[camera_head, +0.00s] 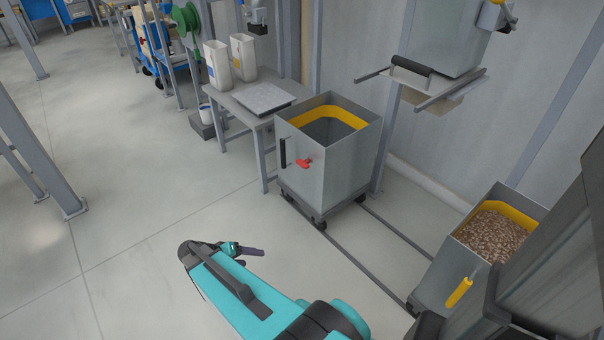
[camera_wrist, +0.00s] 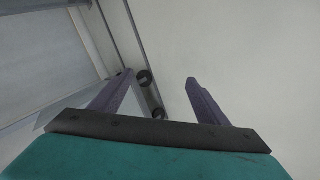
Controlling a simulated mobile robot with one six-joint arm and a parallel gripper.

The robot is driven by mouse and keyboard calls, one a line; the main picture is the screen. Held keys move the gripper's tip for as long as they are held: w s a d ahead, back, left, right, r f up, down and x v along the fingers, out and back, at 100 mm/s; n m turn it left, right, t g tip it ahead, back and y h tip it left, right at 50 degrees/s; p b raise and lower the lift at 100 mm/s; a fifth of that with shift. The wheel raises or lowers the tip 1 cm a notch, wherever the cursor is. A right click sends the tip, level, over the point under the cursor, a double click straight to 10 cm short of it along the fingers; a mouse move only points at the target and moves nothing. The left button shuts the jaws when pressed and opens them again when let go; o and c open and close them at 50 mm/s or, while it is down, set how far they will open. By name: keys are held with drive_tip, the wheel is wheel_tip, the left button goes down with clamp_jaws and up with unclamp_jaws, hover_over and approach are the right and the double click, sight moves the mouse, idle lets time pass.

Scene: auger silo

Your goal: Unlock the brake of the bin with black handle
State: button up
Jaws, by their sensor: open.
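The bin with the black handle (camera_head: 322,148) is a grey, open-topped box with a yellow band inside its rim, standing on a wheeled base. Its black handle (camera_head: 283,153) is upright on the left part of the front face. A red knob-like lever (camera_head: 304,163) sits to the right of the handle; it may be the brake. My gripper (camera_head: 242,254) is open and empty, in front of the bin and apart from it. The wrist view shows my open fingers (camera_wrist: 160,80), grey panels and dark wheels (camera_wrist: 145,77); the red lever does not show there.
A second bin (camera_head: 468,258), with a yellow handle and brown pellets, stands at the lower right. Floor rails (camera_head: 390,234) run between the bins. A table (camera_head: 238,103) with two white containers stands behind left. The floor at left is clear.

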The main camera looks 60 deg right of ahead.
drive_tip(key=w+d+r+m+h+b, duration=0.2)
drive_tip(key=w+d+m+h+b, duration=0.15)
drive_tip(key=d, duration=0.55)
drive_tip(key=w+d+r+m+h+b, duration=0.25)
drive_tip(key=d+b, duration=0.25)
drive_tip(key=d, duration=0.3)
drive_tip(key=m+g+h+b, duration=0.2)
drive_tip(key=m+h+b, duration=0.1)
drive_tip(key=m+b, duration=0.3)
approach(300, 164)
drive_tip(key=a, duration=0.2)
drive_tip(key=shift+w+a, duration=0.2)
drive_tip(key=shift+w, duration=0.25)
drive_tip(key=b+x, duration=0.3)
drive_tip(key=x, duration=1)
drive_tip(key=shift+s+d+f, duration=0.1)
drive_tip(key=shift+d, duration=0.25)
